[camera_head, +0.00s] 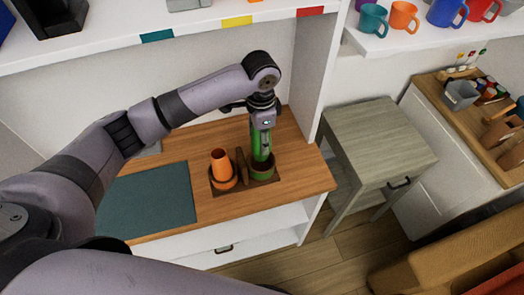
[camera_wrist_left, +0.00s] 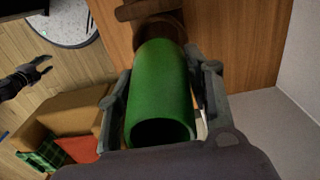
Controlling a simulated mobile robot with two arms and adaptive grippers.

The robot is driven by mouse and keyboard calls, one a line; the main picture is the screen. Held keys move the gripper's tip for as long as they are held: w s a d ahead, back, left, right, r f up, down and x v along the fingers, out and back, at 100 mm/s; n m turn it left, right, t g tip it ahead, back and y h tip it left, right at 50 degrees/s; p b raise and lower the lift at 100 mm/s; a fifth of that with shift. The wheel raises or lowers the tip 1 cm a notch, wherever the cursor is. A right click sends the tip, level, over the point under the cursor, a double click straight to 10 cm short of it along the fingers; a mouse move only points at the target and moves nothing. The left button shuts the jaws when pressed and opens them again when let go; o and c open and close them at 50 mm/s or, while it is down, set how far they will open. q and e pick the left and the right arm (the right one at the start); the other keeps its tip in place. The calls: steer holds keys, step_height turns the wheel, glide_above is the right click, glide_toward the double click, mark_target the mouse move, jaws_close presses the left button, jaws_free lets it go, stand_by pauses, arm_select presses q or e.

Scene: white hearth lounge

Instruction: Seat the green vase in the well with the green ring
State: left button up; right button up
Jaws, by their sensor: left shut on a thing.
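The green vase (camera_head: 259,143) stands roughly upright in the head view. My left gripper (camera_head: 262,122) is above it and shut on its upper part. In the left wrist view the green vase (camera_wrist_left: 160,85) lies between the two fingers, its open mouth towards the camera. Its lower end is at the well with the green ring (camera_head: 263,172), on the right of a brown stand (camera_head: 233,189). I cannot tell how deep it sits. My right gripper (camera_wrist_left: 38,70) shows small at the left of the wrist view, apparently open and empty.
An orange vase (camera_head: 221,163) stands in the stand's left well. A brown upright piece (camera_head: 240,166) rises between the wells. A teal mat (camera_head: 148,200) lies left on the wooden counter (camera_head: 305,172). A white upright panel (camera_head: 316,70) stands behind right, and a shelf (camera_head: 200,22) runs above.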

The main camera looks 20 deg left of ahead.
arm_select(q)
step_height(320, 180, down, 3)
steer(key=shift+f, duration=0.2)
steer(key=shift+f+p, duration=0.5)
steer(key=shift+f, duration=1.7)
arm_select(e)
steer(key=shift+w+d+r, duration=0.15)
steer(key=shift+d+r, duration=0.35)
steer(key=shift+r, duration=0.15)
arm_select(q)
steer(key=o, duration=1.3)
steer(key=shift+f, duration=0.15)
steer(key=shift+o, duration=0.2)
step_height(320, 180, up, 12)
steer(key=b, duration=0.2)
steer(key=shift+r, duration=0.2)
arm_select(e)
steer(key=shift+a+f, duration=0.15)
steer(key=shift+f, duration=0.75)
